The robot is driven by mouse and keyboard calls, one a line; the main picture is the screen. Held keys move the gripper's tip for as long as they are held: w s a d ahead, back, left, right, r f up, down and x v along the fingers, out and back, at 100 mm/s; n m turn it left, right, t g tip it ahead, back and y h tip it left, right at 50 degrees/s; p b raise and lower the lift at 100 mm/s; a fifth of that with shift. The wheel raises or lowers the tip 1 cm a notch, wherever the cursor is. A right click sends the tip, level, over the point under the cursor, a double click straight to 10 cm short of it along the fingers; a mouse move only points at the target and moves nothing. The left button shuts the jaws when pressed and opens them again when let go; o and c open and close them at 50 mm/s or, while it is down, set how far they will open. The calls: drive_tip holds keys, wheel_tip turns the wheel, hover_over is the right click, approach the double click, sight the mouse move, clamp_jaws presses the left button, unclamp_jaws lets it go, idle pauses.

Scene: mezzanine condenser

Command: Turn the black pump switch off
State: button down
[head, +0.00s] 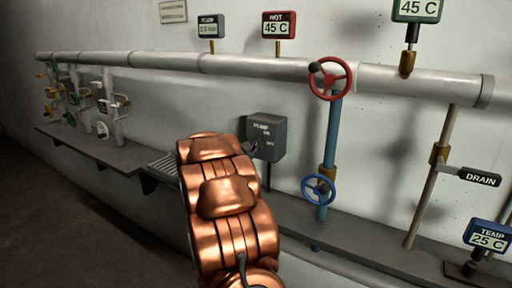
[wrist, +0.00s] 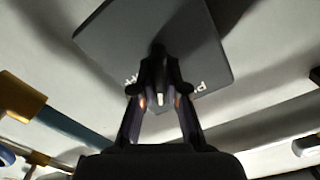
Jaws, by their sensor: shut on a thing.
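The pump switch is a dark grey box (head: 270,136) on the wall in the head view, with white PUMP, ON and OFF lettering. It also fills the top of the wrist view, turned upside down (wrist: 196,40). My gripper (wrist: 160,88) is at the face of this box, its two dark fingers drawn together on the black switch lever (wrist: 157,58). The fingers hide much of the lever, so I cannot tell its exact position. In the head view my copper-coloured arm reaches up to the box and hides most of the gripper.
To the right of the box stand a blue pipe (head: 330,140) with a red wheel valve (head: 330,78) and a blue wheel valve (head: 318,189). A long grey pipe (head: 235,65) runs above. A narrow grey ledge (head: 100,149) runs below.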

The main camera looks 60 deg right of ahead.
drive_tip(key=shift+f+b, duration=0.15)
drive_tip(key=shift+b, duration=0.15)
drive_tip(key=m+b, duration=0.2)
drive_tip(key=shift+f+b, duration=0.2)
drive_tip(key=shift+b, duration=0.2)
drive_tip(key=m+b, duration=0.4)
drive_tip(key=b, duration=0.2)
drive_tip(key=shift+s+f+m, duration=0.1)
drive_tip(key=shift+f+m, duration=0.05)
drive_tip(key=shift+m, duration=0.25)
drive_tip(key=m+b, duration=0.3)
drive_tip(key=b, duration=0.1)
drive_tip(key=shift+m, duration=0.3)
drive_tip(key=shift+r+m+b, duration=0.25)
drive_tip(key=shift+m+b, duration=0.3)
drive_tip(key=shift+m, duration=0.05)
drive_tip(key=shift+r, duration=0.1)
drive_tip(key=c, duration=1.2)
unclamp_jaws()
